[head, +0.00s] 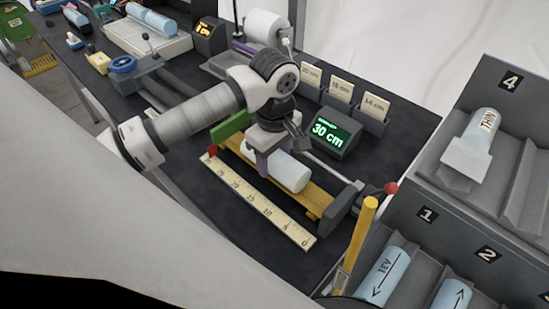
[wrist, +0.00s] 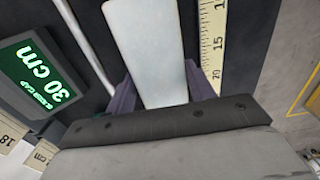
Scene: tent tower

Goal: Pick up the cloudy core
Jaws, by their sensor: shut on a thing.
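The core is a pale, whitish-blue cylinder (head: 288,172) lying in a yellow measuring cradle on the dark bench. In the wrist view the core (wrist: 150,55) runs up from between the two purple fingers. My gripper (head: 262,160) reaches down over the cradle and is shut on the core near its left end. In the wrist view the gripper's fingers (wrist: 165,92) sit on either side of the core.
A ruler (head: 258,203) lies along the cradle's front, and a display (head: 325,132) reading 30 cm stands behind. Card holders (head: 340,98) are at the back. A numbered rack (head: 470,210) with other cores stands at right, beside a yellow post (head: 358,235).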

